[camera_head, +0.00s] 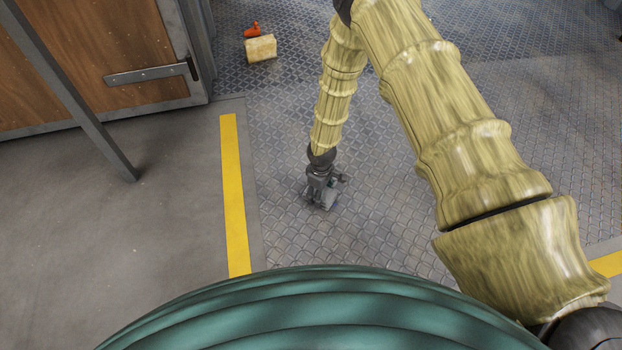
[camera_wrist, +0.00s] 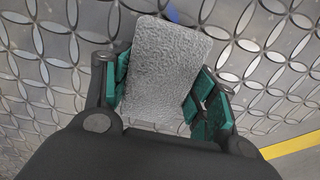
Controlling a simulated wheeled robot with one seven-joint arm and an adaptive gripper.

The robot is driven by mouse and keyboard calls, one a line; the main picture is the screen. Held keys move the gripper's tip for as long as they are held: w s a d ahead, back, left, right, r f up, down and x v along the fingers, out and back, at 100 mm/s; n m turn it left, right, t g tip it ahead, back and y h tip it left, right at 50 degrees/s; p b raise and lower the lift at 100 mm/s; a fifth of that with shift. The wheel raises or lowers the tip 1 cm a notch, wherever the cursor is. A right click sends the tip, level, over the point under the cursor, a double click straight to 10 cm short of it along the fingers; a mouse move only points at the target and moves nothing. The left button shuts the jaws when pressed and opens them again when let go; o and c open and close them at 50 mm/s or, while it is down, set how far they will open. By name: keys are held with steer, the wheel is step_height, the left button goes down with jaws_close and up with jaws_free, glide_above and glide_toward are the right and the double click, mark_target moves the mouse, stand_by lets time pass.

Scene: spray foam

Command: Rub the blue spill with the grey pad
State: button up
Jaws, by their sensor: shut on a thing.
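My gripper (camera_head: 324,194) reaches down close over the patterned metal floor, in the middle of the head view. In the wrist view my gripper (camera_wrist: 160,88) is shut on the grey pad (camera_wrist: 162,65), its green finger pads on the left and right sides of it. The pad is a rough, light grey block with rounded corners; it also shows small under the gripper in the head view (camera_head: 328,202). A small bit of the blue spill (camera_wrist: 172,14) shows just past the pad's far edge. The rest of the spill is hidden or out of view. I cannot tell whether the pad touches the floor.
A pale yellow block (camera_head: 261,48) with a small orange-red thing (camera_head: 252,30) beyond it lies at the back. A yellow floor stripe (camera_head: 234,195) runs left of my gripper. A wooden crate (camera_head: 95,50) with metal edging stands at upper left. The floor around the gripper is clear.

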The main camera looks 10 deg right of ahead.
steer(key=shift+a, duration=0.5)
steer(key=shift+a+r, duration=0.15)
steer(key=shift+a, duration=0.2)
steer(key=r+p, duration=0.1)
steer(key=a+r+p, duration=0.1)
steer(key=shift+r, duration=0.35)
step_height(320, 180, up, 5)
steer(key=p, duration=0.5)
steer(key=shift+r, duration=0.2)
steer(key=shift+r, duration=0.1)
